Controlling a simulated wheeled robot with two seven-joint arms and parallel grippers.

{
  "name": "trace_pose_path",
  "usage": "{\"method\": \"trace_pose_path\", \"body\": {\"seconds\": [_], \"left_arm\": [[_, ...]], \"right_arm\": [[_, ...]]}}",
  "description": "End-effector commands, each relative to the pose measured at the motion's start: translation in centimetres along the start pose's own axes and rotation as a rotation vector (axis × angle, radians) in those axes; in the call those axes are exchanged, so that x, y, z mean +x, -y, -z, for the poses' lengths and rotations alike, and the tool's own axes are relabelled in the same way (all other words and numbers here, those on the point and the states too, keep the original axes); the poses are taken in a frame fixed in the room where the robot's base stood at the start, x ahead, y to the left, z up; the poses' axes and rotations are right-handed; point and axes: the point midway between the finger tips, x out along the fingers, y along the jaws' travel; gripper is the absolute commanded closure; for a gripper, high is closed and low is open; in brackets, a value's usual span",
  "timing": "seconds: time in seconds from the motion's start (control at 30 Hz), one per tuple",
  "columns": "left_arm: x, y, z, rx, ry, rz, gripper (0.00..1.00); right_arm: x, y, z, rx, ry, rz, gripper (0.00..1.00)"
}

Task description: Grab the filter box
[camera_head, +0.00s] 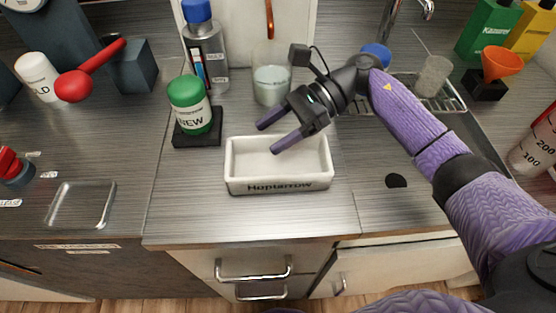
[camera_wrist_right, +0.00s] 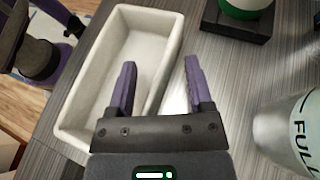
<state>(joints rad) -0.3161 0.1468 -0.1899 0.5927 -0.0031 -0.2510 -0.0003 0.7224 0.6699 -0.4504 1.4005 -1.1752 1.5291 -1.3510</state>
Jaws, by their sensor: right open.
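The filter box is most likely the white open-topped box (camera_head: 236,184) lettered "Hoptarrow" in the middle of the counter; it looks empty. It also shows in the right wrist view (camera_wrist_right: 70,128). My right gripper (camera_head: 267,138) is open and empty. It hangs above the box near its far long wall. In the right wrist view its two purple fingers (camera_wrist_right: 160,75) appear on either side of one long wall of the box, with no visible contact. My left gripper is not in view.
Behind the box stand a green-lidded "NEW" jar (camera_head: 190,105) on a black base, a blue-capped bottle (camera_head: 205,50) and a glass beaker (camera_head: 272,85). A sink (camera_head: 440,100) lies to the right. The counter is clear in front of the box.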

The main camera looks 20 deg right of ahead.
Motion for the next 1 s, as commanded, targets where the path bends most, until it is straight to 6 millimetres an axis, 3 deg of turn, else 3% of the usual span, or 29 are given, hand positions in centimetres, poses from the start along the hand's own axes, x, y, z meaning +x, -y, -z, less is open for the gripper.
{"method": "trace_pose_path", "body": {"seconds": [0.03,0.3,0.73,1.0], "left_arm": [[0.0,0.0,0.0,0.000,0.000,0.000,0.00],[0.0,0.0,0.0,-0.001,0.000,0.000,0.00],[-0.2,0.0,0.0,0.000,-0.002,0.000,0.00],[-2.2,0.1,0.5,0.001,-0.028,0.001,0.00]], "right_arm": [[0.0,0.0,0.0,0.000,0.000,0.000,0.43],[-0.1,0.0,0.0,0.000,-0.001,0.000,1.00],[-0.3,0.0,-0.5,-0.001,-0.001,0.000,1.00],[-2.9,0.0,-6.9,-0.006,-0.002,0.001,1.00]]}}
